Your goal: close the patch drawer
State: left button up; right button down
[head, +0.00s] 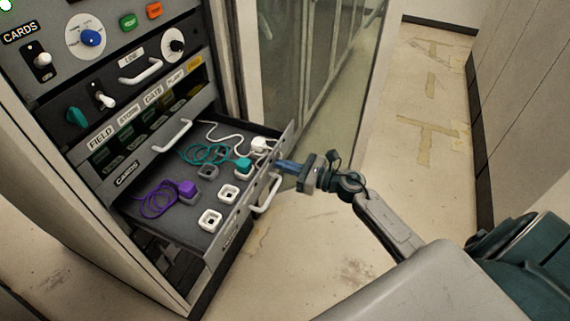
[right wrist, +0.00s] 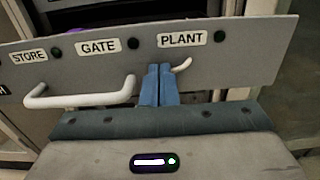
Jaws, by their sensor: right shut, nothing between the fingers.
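The patch drawer (head: 218,240) is pulled well out of the cabinet in the head view, with plugs, sockets and cables inside. Its grey front panel also shows in the right wrist view (right wrist: 250,58), with STORE, GATE and PLANT labels. A white handle (head: 268,194) is on that front; in the right wrist view the handle (right wrist: 80,98) lies left of my fingers. My right gripper (head: 283,165) is shut and empty, its blue fingertips (right wrist: 160,72) at the outer face of the panel, below the PLANT label. I cannot tell whether they touch it. My left gripper is out of view.
Inside the drawer are a purple plug (head: 187,188), a teal plug (head: 243,164) and a white plug (head: 259,144) with coiled cables. Above it is another panel with a handle (head: 172,135). A glass door (head: 300,70) stands behind. The floor (head: 420,130) to the right is clear.

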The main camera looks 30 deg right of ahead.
jog(key=shift+w+a, duration=0.1)
jog(key=b+x, duration=0.1)
jog(key=x, duration=1)
jog(key=shift+w+a+b, duration=0.15)
jog(key=shift+b, duration=0.25)
jog(key=shift+b+x, duration=0.3)
jog(key=shift+x, duration=0.85)
jog(key=b, duration=0.3)
send_near(205, 146)
jog(key=w+a+r, duration=0.1)
jog(key=w, duration=0.1)
jog(key=w+a+r, duration=0.1)
jog(key=shift+w+a+r, duration=0.2)
jog(key=shift+w+a, duration=0.15)
jog(key=shift+a, duration=0.05)
jog(key=b+x, duration=0.1)
jog(key=x, duration=0.4)
jog(key=shift+w+r, duration=0.1)
jog(key=shift+w+a+b, duration=0.1)
jog(key=shift+b, duration=0.2)
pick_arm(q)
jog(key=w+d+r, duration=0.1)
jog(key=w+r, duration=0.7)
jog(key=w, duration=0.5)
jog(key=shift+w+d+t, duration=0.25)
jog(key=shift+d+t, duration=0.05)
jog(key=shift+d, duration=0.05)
pick_arm(e)
jog(key=shift+r, duration=0.3)
jog(key=shift+r, duration=0.1)
